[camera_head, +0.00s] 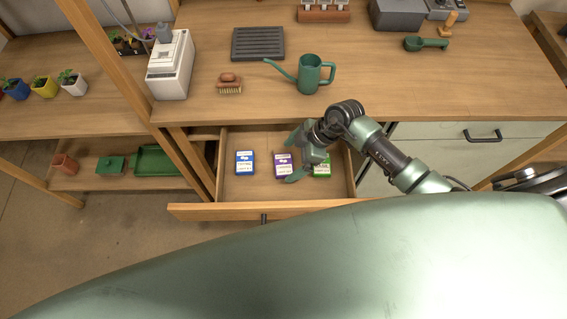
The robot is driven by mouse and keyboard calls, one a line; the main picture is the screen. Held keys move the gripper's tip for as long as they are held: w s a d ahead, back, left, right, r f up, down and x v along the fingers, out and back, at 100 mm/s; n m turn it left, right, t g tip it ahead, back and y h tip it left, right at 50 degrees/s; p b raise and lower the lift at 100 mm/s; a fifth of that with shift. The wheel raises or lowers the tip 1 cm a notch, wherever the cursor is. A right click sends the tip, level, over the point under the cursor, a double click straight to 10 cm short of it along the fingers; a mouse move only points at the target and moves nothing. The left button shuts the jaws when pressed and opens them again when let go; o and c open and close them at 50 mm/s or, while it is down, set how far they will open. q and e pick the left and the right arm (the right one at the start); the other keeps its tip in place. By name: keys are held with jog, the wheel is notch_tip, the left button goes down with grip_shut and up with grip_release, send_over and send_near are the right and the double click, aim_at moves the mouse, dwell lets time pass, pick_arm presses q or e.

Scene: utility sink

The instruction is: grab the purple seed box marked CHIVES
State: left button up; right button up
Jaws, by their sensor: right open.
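A purple seed box (282,164) lies in the open drawer (232,208), between a blue box and a green box. The print on it is too small to read. My right gripper (291,157) is over the drawer, above and at the right side of the purple box. Its fingers are spread and nothing shows held between them. I cannot tell whether a finger touches the box. My left gripper is out of view.
A blue box (244,163) lies to the left in the drawer, and a green box (322,168) to the right, partly hidden by my gripper. A green watering can (310,74), a brush (229,86) and a black slatted tray (258,43) stand on the worktop above.

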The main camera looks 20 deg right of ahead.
aim_at(284, 164)
jog(key=x, duration=0.3)
jog(key=shift+w+f, duration=0.1)
jog(key=shift+f, duration=0.05)
jog(key=c, duration=1.4)
jog(key=shift+c, duration=0.2)
